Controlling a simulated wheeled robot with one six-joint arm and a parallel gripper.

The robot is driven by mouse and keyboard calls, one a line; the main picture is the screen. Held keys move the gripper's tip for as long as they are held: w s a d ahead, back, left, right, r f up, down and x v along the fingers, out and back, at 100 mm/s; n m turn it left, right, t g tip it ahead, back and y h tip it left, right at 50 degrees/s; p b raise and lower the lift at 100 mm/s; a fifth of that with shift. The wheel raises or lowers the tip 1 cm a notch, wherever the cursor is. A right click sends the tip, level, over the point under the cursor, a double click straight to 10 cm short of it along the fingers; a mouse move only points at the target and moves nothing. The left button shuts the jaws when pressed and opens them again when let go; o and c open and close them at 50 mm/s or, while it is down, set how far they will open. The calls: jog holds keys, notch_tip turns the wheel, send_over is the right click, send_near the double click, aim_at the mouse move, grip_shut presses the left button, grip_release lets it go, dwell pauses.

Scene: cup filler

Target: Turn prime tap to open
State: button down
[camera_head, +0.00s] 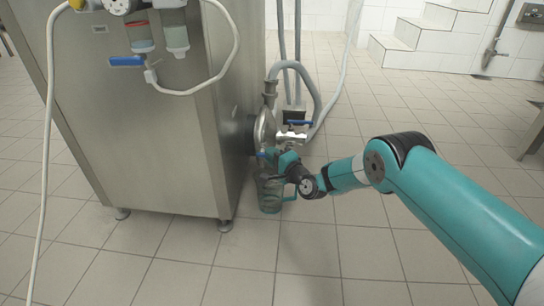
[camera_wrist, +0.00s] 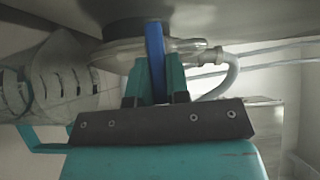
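The tap with a blue lever (camera_wrist: 155,55) shows in the wrist view in front of the round metal pump housing (camera_wrist: 110,53). I take it to be the prime tap. In the head view a small blue part (camera_head: 262,155) shows just below the pump (camera_head: 264,130). My gripper (camera_wrist: 157,75) has its teal fingers close together, one on each side of the lever, and looks shut on it. It also shows in the head view (camera_head: 281,162), low beside the pump. The lever's lower end is hidden between the fingers, and the valve body is not clear.
A clear jug (camera_head: 269,192) with a teal handle is right below my gripper. Another blue-handled tap (camera_head: 299,122) sits above it, with hoses (camera_head: 312,85) behind. The steel machine (camera_head: 155,140) stands at left. Tiled floor (camera_head: 330,255) is open in front.

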aim_at(261, 153)
jog(key=shift+r, duration=0.1)
jog(key=shift+r+n+g+h+p, duration=0.4)
jog(key=shift+r+n+g+p, duration=0.15)
jog(key=shift+p, duration=0.7)
jog(key=p, duration=0.1)
jog(key=n+h+p, duration=0.1)
jog(key=shift+a+r+n+g+h+p, duration=0.2)
jog(key=shift+r+n+g+h+p, duration=0.1)
jog(key=shift+g+p, duration=0.1)
jog(key=shift+a+r+n+g+h+p, duration=0.25)
jog(key=shift+n+g+h+p, duration=0.2)
jog(key=shift+n+h+p, duration=0.4)
jog(key=shift+a+r+n+g+h+p, duration=0.15)
jog(key=shift+n+h+p, duration=0.1)
jog(key=shift+h, duration=0.25)
jog(key=shift+a+n+g+h+p, duration=0.15)
jog(key=shift+n+h, duration=0.1)
jog(key=shift+h, duration=0.2)
jog(key=n+h+b, duration=0.1)
jog(key=a+n+h+b, duration=0.1)
jog(key=h, duration=0.1)
jog(key=shift+g, duration=0.3)
jog(key=h+b, duration=0.1)
jog(key=n+h+b, duration=0.1)
jog(key=b, duration=0.1)
jog(key=shift+a+h, duration=0.3)
jog(key=shift+a+r+n+h+b, duration=0.25)
jog(key=shift+h+b, duration=0.25)
jog(key=shift+b, duration=0.5)
jog(key=shift+d, duration=0.1)
